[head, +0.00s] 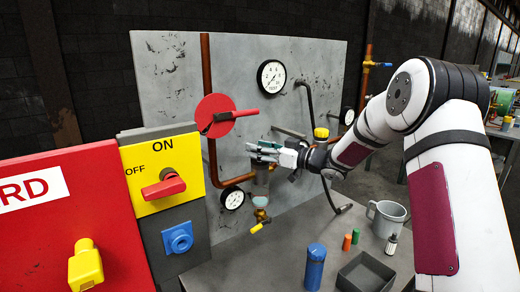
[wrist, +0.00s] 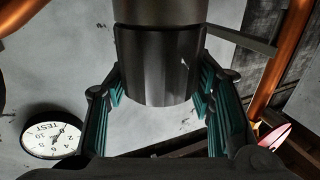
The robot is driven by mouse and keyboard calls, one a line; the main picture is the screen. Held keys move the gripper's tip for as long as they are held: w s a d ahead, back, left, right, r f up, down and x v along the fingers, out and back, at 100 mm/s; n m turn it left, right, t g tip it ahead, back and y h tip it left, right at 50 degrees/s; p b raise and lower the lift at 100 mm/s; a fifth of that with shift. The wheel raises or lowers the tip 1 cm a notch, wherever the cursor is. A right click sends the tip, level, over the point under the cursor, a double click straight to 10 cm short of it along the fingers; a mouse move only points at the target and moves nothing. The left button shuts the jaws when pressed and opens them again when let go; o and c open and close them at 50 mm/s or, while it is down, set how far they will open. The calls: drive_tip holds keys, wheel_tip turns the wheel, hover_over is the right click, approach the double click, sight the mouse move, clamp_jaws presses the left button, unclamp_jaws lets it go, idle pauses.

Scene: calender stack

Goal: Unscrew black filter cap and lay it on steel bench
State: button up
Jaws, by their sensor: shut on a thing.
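The black filter cap (wrist: 160,65) is a dark cylinder with a seam around it, close up in the wrist view. My gripper (wrist: 160,90) has its teal-padded fingers on both sides of it and is shut on it. In the head view my gripper (head: 262,151) is at the top of the filter (head: 261,182) in front of the grey panel, and its fingers largely hide the cap there. The steel bench (head: 275,262) spreads below and to the right of the filter.
On the bench stand a blue bottle (head: 315,268), an open dark tray (head: 366,272), a grey mug (head: 387,217) and small green and orange cylinders. Copper pipes, gauges and a red disc (head: 215,115) surround the filter. A red and yellow switch box (head: 160,170) stands at left.

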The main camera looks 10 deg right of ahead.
drive_tip(key=shift+n+g+y+b, duration=2)
drive_tip(key=shift+n+g+b, duration=0.3)
drive_tip(key=shift+g+b, duration=0.6)
drive_tip(key=shift+c, duration=0.2)
